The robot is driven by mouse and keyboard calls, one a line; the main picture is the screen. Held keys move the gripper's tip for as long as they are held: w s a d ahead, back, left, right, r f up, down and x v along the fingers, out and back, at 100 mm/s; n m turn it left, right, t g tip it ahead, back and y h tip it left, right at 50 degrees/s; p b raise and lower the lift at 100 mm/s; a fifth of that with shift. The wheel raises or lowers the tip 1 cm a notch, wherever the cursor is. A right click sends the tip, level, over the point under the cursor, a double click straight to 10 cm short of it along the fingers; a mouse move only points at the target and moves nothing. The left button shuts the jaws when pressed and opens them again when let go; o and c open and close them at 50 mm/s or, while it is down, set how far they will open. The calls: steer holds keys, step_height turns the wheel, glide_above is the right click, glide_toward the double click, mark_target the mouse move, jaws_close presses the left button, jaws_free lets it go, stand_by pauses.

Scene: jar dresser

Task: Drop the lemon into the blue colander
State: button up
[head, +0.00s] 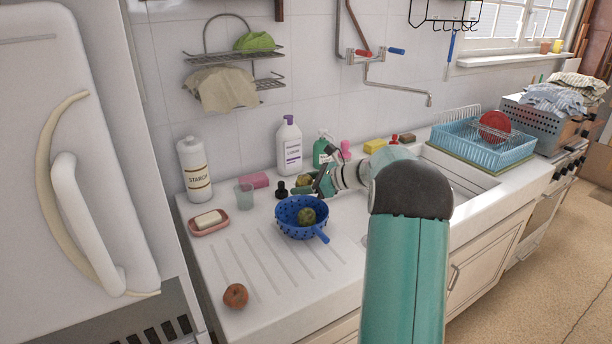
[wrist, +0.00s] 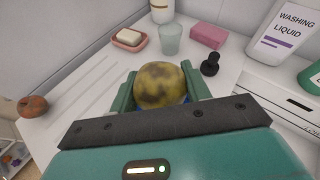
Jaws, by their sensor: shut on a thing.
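My gripper (head: 308,187) is shut on the lemon, a yellow fruit with dark blotches (wrist: 162,84), which sits between the two fingers in the wrist view. In the head view the lemon (head: 304,180) shows small, just above the back rim of the blue colander (head: 290,231). The colander stands upright on the ribbed drainboard, its handle toward the front right.
Behind the colander stand a dark stopper (head: 282,189), a clear tumbler (head: 244,196), a pink sponge (head: 254,181) and a washing-liquid bottle (head: 289,146). A soap dish (head: 209,226) is at left. A brownish-red fruit (head: 236,296) lies at the front. The drainboard between is clear.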

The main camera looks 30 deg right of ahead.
steer(key=shift+d+f, duration=0.15)
steer(key=shift+f, duration=0.7)
steer(key=o, duration=1.1)
steer(key=v, duration=1.4)
steer(key=shift+w, duration=0.1)
steer(key=shift+r, duration=0.1)
